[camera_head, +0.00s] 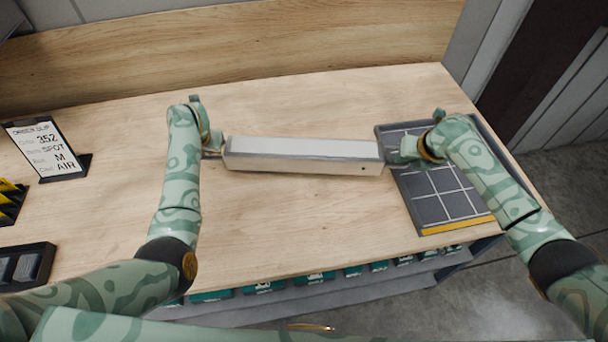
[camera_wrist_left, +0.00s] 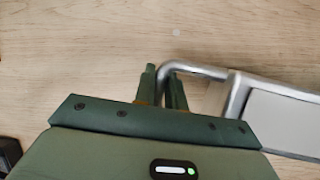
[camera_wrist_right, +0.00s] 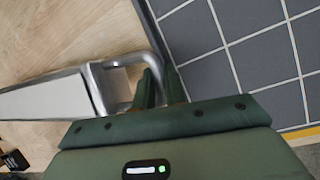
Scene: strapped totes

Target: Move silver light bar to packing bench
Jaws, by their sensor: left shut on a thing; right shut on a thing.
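The silver light bar (camera_head: 303,155) is a long box with a pale top and a handle at each end. It lies level over the wooden packing bench (camera_head: 300,205); I cannot tell whether it touches the wood. My left gripper (camera_head: 212,152) is at its left end, and in the left wrist view the fingers (camera_wrist_left: 165,85) are shut on the bent metal handle. My right gripper (camera_head: 402,155) is at its right end, and in the right wrist view the fingers (camera_wrist_right: 158,90) are shut on the other handle, beside the gridded mat.
A dark gridded mat (camera_head: 437,195) with a yellow edge strip lies at the bench's right end. A card stand (camera_head: 47,150), a yellow-black striped item (camera_head: 10,200) and a dark tray (camera_head: 25,268) stand at the left. A wooden backboard (camera_head: 230,50) runs behind. The bench front middle is clear.

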